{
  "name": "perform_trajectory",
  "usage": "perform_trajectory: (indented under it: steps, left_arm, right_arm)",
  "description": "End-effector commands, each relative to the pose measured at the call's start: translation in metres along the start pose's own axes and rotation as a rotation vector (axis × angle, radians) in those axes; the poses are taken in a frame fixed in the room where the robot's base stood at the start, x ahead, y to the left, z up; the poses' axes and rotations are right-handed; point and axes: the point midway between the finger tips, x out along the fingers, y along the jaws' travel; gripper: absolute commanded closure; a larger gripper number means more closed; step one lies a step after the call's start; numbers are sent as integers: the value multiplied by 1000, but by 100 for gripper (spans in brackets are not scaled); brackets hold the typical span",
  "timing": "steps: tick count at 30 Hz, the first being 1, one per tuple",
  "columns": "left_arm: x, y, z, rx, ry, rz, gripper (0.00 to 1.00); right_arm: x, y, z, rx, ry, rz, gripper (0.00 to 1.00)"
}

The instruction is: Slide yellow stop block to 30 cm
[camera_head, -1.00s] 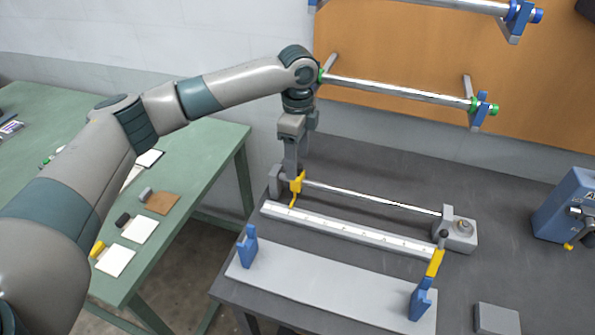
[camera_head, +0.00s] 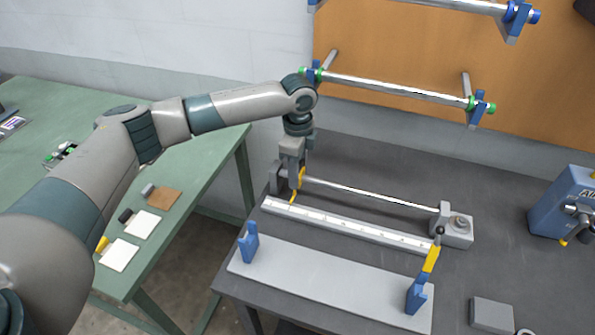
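The yellow stop block (camera_head: 300,178) sits at the left end of a thin steel rod (camera_head: 370,195). Its thin pointer (camera_head: 294,197) reaches down to the left end of a long white scale bar (camera_head: 345,225) with tick marks. The scale numbers are too small to read. My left gripper (camera_head: 290,181) points down at the rod's left end, right beside the stop block's left side. It partly covers the block and the left rod support. Whether its fingers are open or touch the block cannot be made out. My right gripper is out of view.
The rod's right end sits in a grey support (camera_head: 457,231). A grey plate (camera_head: 325,281) with blue brackets (camera_head: 248,243) lies in front. A roller (camera_head: 395,90) hangs on the orange board above. A blue device (camera_head: 563,205) stands far right.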

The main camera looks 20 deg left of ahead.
Motion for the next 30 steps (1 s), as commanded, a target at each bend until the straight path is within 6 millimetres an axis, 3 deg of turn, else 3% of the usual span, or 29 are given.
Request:
perform_trajectory:
  steps: [1,2,11,30]
  left_arm:
    - [0,0,0,0,0,0,81]
    - [0,0,0,0,0,0,88]
    - [-1,0,-4,0,1,1,88]
    - [-2,0,-37,1,2,0,88]
  right_arm:
    - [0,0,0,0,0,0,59]
    - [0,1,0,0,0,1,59]
    - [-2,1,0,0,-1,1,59]
    - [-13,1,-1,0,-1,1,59]
